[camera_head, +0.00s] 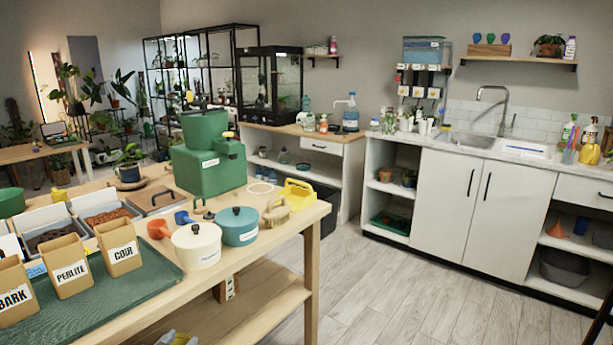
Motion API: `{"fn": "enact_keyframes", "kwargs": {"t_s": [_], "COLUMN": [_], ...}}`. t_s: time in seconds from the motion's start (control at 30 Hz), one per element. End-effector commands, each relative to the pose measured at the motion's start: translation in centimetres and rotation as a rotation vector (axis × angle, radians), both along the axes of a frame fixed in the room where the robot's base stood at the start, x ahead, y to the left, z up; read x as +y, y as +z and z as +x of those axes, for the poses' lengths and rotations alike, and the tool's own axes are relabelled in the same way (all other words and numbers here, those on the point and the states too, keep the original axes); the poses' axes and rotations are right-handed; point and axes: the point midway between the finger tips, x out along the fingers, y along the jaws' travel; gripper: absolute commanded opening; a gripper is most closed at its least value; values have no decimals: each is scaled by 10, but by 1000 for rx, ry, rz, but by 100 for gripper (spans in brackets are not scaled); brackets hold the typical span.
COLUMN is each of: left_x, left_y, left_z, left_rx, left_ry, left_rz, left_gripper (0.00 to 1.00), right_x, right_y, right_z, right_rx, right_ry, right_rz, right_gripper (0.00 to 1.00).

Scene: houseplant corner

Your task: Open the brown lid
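The brown lid (152,198) lies flat on the wooden table, with a dark bar handle on top. It sits between the bin of brown bark-like material and the green metal box, and it looks closed. What is under it is hidden. A small grey and yellow shape (174,338) is cut off by the bottom edge. It may be the tip of my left gripper, but I cannot be sure, and no finger gap shows. Nothing touches the lid. I do not see my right gripper.
A cream pot (196,246), a teal pot (237,226), an orange scoop (158,229) and a brush (276,212) stand in front of the lid. The green box (208,165) is behind it to the right. Labelled bags stand on a green tray (125,288). The floor at right is clear.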

Motion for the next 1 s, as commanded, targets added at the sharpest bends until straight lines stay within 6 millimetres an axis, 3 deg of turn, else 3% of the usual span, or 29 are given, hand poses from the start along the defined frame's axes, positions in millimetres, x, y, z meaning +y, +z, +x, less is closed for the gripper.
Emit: {"fn": "enact_keyframes", "kwargs": {"t_s": [0.03, 0.2, 0.3, 0.43, 0.6, 1.0], "left_x": [-13, -45, -59, -71, -77, -76], "left_y": [-23, -69, -84, -93, -96, -97], "left_z": [-30, -119, -164, -205, -227, -225], "left_rx": [48, 174, 236, 293, 322, 327], "left_ry": [-13, -39, -43, -43, -41, -47], "left_rz": [-22, -88, -124, -157, -176, -171], "left_gripper": [39, 39, 39, 39, 39, 39], "right_x": [0, 0, 0, 0, 0, 0], "right_y": [0, 0, 0, 0, 0, 0], "right_z": [0, 0, 0, 0, 0, 1], "right_rx": [0, 0, 0, 0, 0, -2], "right_ry": [0, 1, 1, 1, 1, 1], "right_rz": [0, -1, -1, -1, -1, 0], "right_gripper": [43, 43, 43, 43, 43, 43]}}
